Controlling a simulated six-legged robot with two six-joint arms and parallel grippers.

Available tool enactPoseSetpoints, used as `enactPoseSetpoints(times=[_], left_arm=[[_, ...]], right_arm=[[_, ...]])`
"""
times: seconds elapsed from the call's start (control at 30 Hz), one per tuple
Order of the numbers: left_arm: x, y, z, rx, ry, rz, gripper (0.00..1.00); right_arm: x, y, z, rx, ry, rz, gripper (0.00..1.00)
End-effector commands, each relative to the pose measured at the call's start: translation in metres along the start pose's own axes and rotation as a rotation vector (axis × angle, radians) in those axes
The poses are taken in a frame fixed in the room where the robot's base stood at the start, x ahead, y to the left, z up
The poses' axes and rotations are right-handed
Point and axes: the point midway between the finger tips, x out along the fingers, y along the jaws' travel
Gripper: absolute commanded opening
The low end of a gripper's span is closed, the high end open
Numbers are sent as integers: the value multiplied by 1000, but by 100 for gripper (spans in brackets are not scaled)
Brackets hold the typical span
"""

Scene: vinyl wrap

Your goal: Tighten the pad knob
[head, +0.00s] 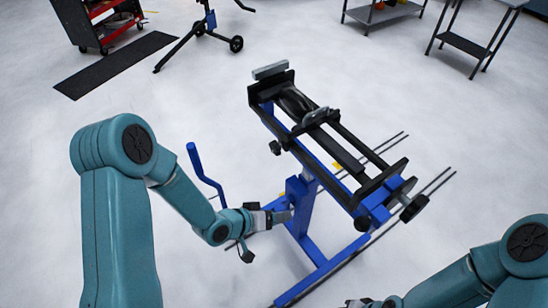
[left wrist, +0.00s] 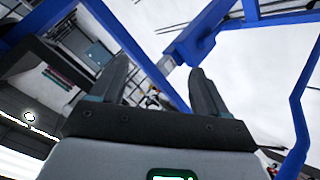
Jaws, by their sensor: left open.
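A blue stand (head: 297,190) carries a black rail frame (head: 340,150) with grey pads (head: 270,71) at its far end and middle. Black knobs show at its left side (head: 275,147) and near end (head: 413,208); I cannot tell which is the pad knob. My left gripper (head: 286,216) is beside the blue post, below the rails. In the left wrist view its two dark fingers (left wrist: 160,88) are apart with nothing clearly between them, and blue tubing (left wrist: 200,38) lies beyond. My right gripper (head: 362,302) is partly cut off at the bottom edge, its jaws unclear.
A blue curved handle (head: 205,170) rises left of the stand, close to my left forearm. A red tool cart (head: 100,22), a black mat (head: 115,65), another blue stand (head: 205,28) and grey tables (head: 385,10) are farther back. The pale floor around is mostly clear.

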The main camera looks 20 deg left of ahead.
Motion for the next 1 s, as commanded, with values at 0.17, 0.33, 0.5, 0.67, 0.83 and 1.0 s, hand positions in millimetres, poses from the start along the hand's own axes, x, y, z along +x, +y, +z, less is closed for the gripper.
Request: enactPoseSetpoints(times=[0.17, 0.33, 0.5, 0.67, 0.83, 1.0], left_arm=[[4, -12, -54, 106, 202, 128, 75], [-11, -23, -97, 251, 375, 249, 75], [-43, -51, -120, 481, 529, 337, 75], [-74, -81, -119, 657, 593, 326, 75], [-92, -98, -117, 736, 618, 284, 75], [-92, -96, -121, 752, 621, 275, 75]], right_arm=[[43, 16, -1, 0, 0, 0, 38], [87, 31, -2, 0, 0, 0, 38], [158, 57, -3, 0, 0, 0, 38], [209, 76, -4, 0, 0, 0, 38], [232, 84, -5, 0, 0, 0, 38], [233, 84, -5, 0, 0, 0, 38]])
